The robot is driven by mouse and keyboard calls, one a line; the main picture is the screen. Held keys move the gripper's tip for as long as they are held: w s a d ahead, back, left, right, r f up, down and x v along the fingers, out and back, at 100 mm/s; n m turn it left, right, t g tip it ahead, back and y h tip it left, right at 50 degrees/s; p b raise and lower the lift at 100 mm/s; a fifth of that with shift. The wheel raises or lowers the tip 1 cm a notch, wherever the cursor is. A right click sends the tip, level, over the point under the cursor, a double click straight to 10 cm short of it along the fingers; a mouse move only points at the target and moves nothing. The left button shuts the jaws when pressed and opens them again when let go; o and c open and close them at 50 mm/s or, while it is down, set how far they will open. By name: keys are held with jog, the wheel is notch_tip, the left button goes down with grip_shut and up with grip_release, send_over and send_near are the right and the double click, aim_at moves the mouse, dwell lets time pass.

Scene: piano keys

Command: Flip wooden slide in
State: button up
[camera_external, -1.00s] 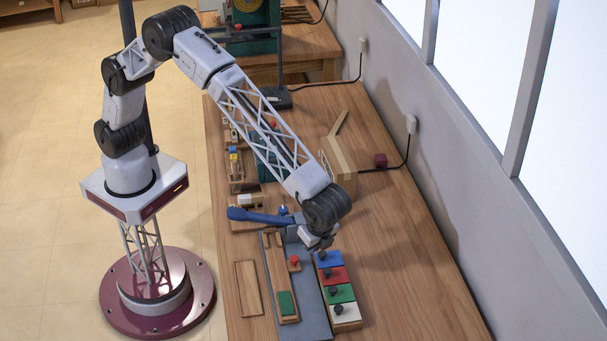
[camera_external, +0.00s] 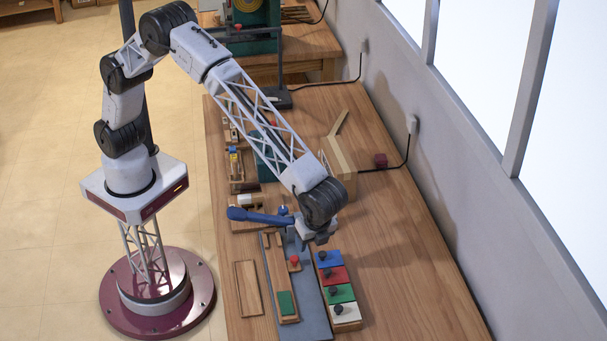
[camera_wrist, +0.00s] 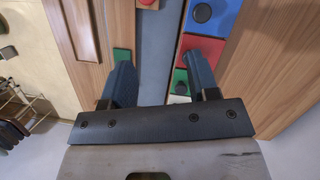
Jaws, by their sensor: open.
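A long wooden board (camera_external: 283,281) with a green pad (camera_external: 286,303) lies on a grey mat (camera_external: 312,309). A narrow wooden strip runs along the board's upper half; I cannot tell for sure which piece is the slide. A small wooden piece with a red knob (camera_external: 294,260) sits beside the board. My gripper (camera_external: 319,240) is open and empty, above the far end of the mat near the blue block.
A row of blue (camera_external: 327,258), red (camera_external: 340,275), green (camera_external: 347,292) and white (camera_external: 351,313) blocks with dark knobs stands right of the mat. The table's right side is clear.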

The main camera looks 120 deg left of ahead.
aim_at(294, 258)
jog(key=shift+s+a+f+m+t+h, duration=0.2)
jog(key=shift+s+f+m+t, duration=0.3)
jog(key=shift+s+m, duration=1.1)
jog(key=shift+s+a+f+m+t+h, duration=0.2)
jog(key=shift+s+f+m+t, duration=0.35)
jog(key=shift+m, duration=1.9)
jog(key=shift+s+a+f+m+t+h, duration=0.1)
jog(key=shift+s+a+f+m+t, duration=0.35)
jog(key=shift+s+m, duration=1.15)
jog(key=shift+w+d+f+m, duration=0.15)
jog(key=shift+w+m, duration=0.3)
jog(key=shift+f, duration=3.85)
grip_shut()
